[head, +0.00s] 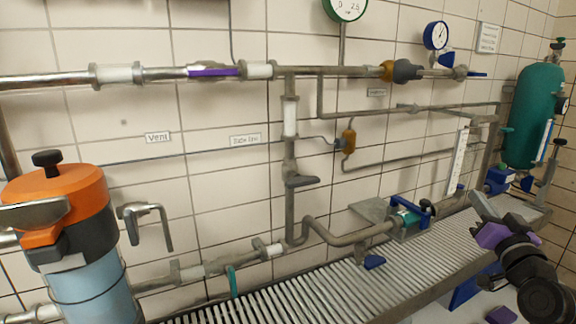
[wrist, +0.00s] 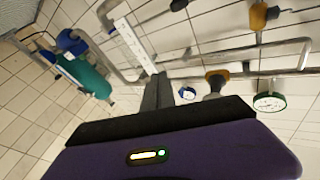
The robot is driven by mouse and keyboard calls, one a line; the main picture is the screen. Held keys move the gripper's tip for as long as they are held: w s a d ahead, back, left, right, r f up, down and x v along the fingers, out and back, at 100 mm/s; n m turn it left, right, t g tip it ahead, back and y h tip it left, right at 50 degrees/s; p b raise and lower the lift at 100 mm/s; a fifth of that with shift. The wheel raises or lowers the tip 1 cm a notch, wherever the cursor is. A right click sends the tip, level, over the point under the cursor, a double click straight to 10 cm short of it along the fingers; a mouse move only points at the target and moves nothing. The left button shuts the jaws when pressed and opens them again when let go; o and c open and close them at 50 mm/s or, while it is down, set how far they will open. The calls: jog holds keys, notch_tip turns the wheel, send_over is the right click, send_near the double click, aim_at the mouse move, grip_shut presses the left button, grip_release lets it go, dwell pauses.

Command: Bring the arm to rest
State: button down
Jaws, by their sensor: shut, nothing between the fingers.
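My gripper (head: 482,205) shows at the lower right of the head view, at the end of my folded black and purple arm. It is in the air in front of the right end of the slatted grating. Its fingers are together and empty. In the wrist view the dark fingers (wrist: 157,92) point up the picture, side by side, with nothing held. The purple wrist body fills the bottom of that view. Nothing touches the fingers in either view.
A slatted grating (head: 290,298) runs along the tiled wall under grey pipes. A green cylinder (head: 532,112) stands at the right, an orange-topped blue canister (head: 62,210) at the left. A blue-handled pump (head: 408,217) sits on the grating left of my gripper.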

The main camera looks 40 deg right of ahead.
jog(key=a+f+n+y+p, duration=0.1)
jog(key=a+f, duration=0.3)
jog(key=a, duration=0.5)
jog(key=a+f+t+y+p, duration=0.1)
jog(key=a+f, duration=0.3)
jog(key=a, duration=0.6)
jog(key=a+f+n+y+p, duration=0.1)
jog(key=a+f+p, duration=0.15)
jog(key=a, duration=0.65)
jog(key=s+a+f+n+y+p, duration=0.1)
jog(key=s+a+n+y, duration=0.4)
jog(key=a, duration=0.5)
jog(key=s+a+f+n+y+p, duration=0.1)
jog(key=s+a+f+n+y, duration=0.3)
jog(key=s+a, duration=0.5)
jog(key=shift+a+f+n+g+y+p, duration=0.15)
jog(key=shift+a+n+g+y+p, duration=0.2)
jog(key=shift+a+y, duration=0.85)
